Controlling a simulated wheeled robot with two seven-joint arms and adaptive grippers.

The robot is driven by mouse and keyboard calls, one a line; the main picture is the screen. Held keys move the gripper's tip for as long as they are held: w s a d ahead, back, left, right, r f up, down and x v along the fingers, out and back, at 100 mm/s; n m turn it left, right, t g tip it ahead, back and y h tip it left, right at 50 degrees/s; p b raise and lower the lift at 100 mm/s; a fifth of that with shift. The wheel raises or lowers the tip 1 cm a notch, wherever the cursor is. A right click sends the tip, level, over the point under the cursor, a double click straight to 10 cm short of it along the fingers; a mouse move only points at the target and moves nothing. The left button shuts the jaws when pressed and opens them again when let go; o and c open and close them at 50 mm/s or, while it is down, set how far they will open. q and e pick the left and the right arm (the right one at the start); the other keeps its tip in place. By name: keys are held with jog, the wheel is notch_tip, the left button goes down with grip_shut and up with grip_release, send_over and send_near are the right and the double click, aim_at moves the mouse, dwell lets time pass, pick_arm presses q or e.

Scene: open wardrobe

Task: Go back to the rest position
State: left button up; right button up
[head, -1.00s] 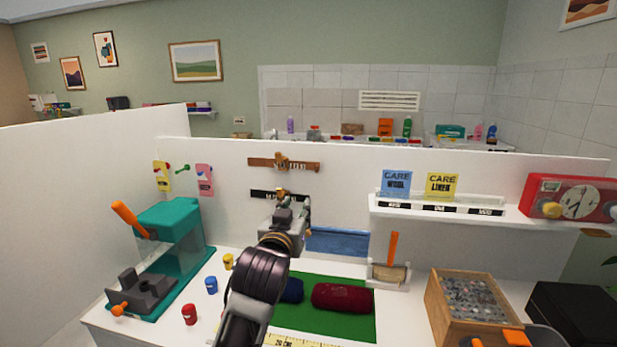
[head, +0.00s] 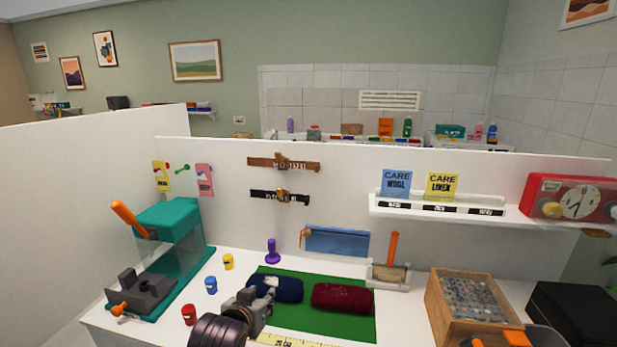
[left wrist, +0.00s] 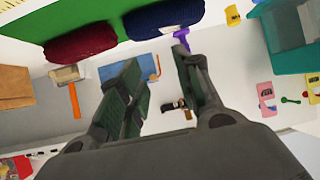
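My left gripper (head: 262,293) is low over the front left part of the green mat (head: 300,324), in front of the dark blue rolled cloth (head: 288,290). In the left wrist view its two fingers (left wrist: 155,92) are spread apart with nothing between them. A dark red rolled cloth (head: 342,297) lies on the mat to the right of the blue one. A purple stamp-like object (head: 272,252) stands behind the mat. A brown strap (head: 284,164) and a black strap (head: 280,196) hang on the back panel. My right gripper is in neither current view.
A teal press (head: 168,232) with an orange lever stands at the left. Yellow, blue and red small pots (head: 211,285) stand beside it. A wooden box (head: 466,301) and a brush in a holder (head: 389,272) are at the right. A shelf (head: 480,219) holds cards and a red clock device (head: 570,198).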

pick_arm(q)
jog(key=s+a+f+g+y, duration=0.1)
jog(key=s+a+f+g, duration=0.35)
jog(key=s+f, duration=0.6)
jog(key=s+a+f+g, duration=0.4)
jog(key=s+a+f, duration=0.3)
jog(key=s, duration=0.6)
notch_tip(320, 180, down, 34)
jog(key=s, duration=0.2)
jog(key=s+a+f+g, duration=0.1)
jog(key=s+a+f, duration=0.1)
jog(key=s+f, duration=0.8)
jog(key=s+a+f+m+g, duration=0.1)
jog(key=s+a+f, duration=0.1)
jog(key=s+f, duration=0.8)
jog(key=shift+s+a+y, duration=0.3)
jog(key=shift+s, duration=0.7)
jog(key=shift+a, duration=0.1)
jog(key=shift+c, duration=0.4)
